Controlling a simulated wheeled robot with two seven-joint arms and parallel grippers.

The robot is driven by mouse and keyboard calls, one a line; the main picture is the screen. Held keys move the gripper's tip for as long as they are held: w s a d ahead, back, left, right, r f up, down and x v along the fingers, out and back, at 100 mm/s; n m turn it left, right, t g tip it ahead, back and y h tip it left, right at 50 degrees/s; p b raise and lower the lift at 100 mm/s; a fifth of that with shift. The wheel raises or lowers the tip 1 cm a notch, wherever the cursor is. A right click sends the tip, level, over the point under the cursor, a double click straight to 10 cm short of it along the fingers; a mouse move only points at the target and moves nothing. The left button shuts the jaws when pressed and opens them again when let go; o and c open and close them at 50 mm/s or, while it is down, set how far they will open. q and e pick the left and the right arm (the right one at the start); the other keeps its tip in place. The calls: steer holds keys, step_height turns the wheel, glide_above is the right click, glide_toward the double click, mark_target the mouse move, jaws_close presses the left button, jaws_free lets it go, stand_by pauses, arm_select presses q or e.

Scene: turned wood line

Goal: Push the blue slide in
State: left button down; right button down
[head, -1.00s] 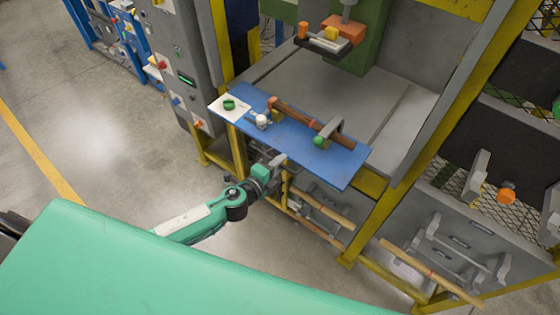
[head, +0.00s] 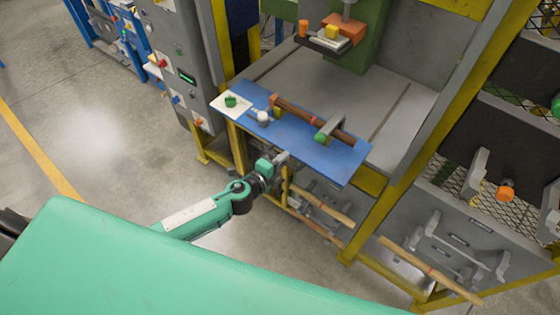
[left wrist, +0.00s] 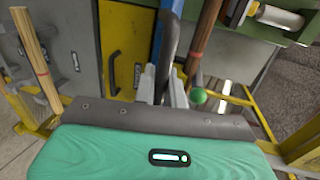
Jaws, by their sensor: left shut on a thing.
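The blue slide (head: 300,142) is a flat blue plate lying at the front of the press bed, with its front part sticking out past the yellow frame. A turned wooden rod (head: 295,108) and a grey clamp with a green knob (head: 320,137) sit on it. My left gripper (head: 281,160) is at the slide's front edge, shut on a dark handle. In the left wrist view, this handle (left wrist: 172,42) stands between the fingers (left wrist: 165,88). The hold itself is partly hidden in the head view. My right gripper is not in view.
A white card with a green piece (head: 231,101) and a white knob (head: 262,116) sit at the slide's left end. An orange press head (head: 343,28) hangs above the grey bed (head: 375,95). The bed behind the slide is clear. Wooden bars (head: 430,272) are below right.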

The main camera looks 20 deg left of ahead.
mark_target(321, 118)
arm_select(q)
steer(key=r+b+x, duration=0.1)
steer(key=x, duration=0.5)
steer(key=r+b+x, duration=0.1)
steer(key=x, duration=0.6)
steer(key=w+r+b+x, duration=0.1)
steer(key=r+x, duration=0.1)
steer(key=x, duration=0.4)
steer(key=shift+w+d, duration=0.1)
steer(key=shift+d, duration=0.05)
steer(key=shift+w+d, duration=0.1)
steer(key=shift+w, duration=0.2)
steer(key=c, duration=1.7)
jaws_free()
steer(key=shift+o, duration=0.8)
